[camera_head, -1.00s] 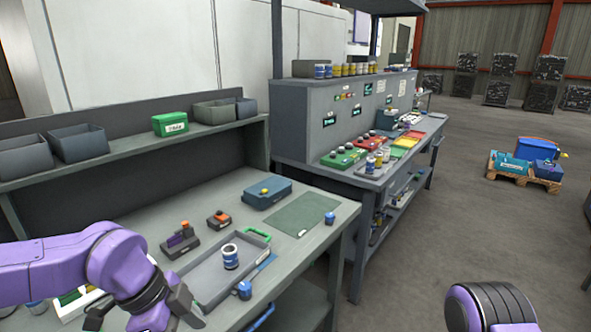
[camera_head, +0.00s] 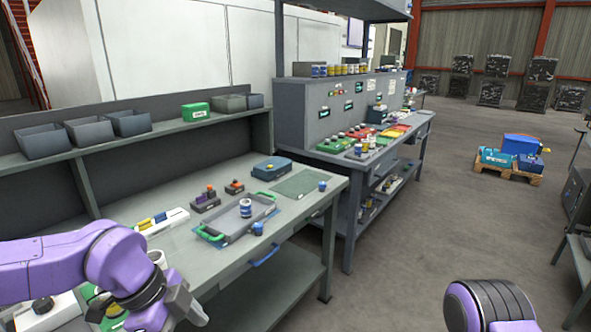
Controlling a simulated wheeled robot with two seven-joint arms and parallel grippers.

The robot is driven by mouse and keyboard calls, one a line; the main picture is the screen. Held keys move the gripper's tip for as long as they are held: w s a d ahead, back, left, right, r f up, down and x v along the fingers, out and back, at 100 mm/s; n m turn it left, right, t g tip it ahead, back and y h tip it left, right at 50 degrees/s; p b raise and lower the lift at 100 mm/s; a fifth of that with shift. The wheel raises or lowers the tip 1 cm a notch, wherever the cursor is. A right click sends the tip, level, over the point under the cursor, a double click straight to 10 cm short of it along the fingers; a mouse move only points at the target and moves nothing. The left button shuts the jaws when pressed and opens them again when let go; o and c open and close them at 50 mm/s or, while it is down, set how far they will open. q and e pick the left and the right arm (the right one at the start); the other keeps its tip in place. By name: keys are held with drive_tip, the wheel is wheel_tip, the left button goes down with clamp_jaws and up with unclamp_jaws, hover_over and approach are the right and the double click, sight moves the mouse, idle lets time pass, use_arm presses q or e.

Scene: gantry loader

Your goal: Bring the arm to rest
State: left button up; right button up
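My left arm, purple, comes in from the left, over the near end of the grey workbench (camera_head: 165,245). Its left gripper (camera_head: 146,308) is at the bottom of the head view, with dark fingers spread apart on either side of the purple wrist. I see nothing held between them, though the wrist hides part of the gap. Of my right arm only a purple and black rounded link shows at the bottom right; its gripper is out of view.
On the bench, a grey tray (camera_head: 222,228) with green handles holds a white-and-blue jar (camera_head: 245,208). A blue case (camera_head: 272,167) lies behind it. Bins (camera_head: 40,141) line the shelf. A second bench (camera_head: 350,182) stands beyond.

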use_arm(q)
drive_tip(key=w+a+f+m+t+y, duration=0.25)
drive_tip(key=a+f+m+y, duration=0.35)
drive_tip(key=m, duration=0.7)
drive_tip(key=w+a+f+m+t+y, duration=0.2)
drive_tip(key=w+a+f+m+y, duration=0.15)
drive_tip(key=a+f+m, duration=0.75)
drive_tip(key=s+d+f+m+g+h, duration=0.1)
drive_tip(key=s+d+f+m, duration=0.1)
drive_tip(key=s+f+m, duration=0.7)
drive_tip(key=s+d+f+m+g, duration=0.1)
drive_tip(key=s+d+f+m, duration=0.1)
drive_tip(key=s+f+m, duration=0.7)
drive_tip(key=s+m, duration=0.5)
drive_tip(key=shift+s+d+f+m+h, duration=0.15)
drive_tip(key=shift+s+f+m+h, duration=0.15)
drive_tip(key=shift+s+f+h, duration=0.1)
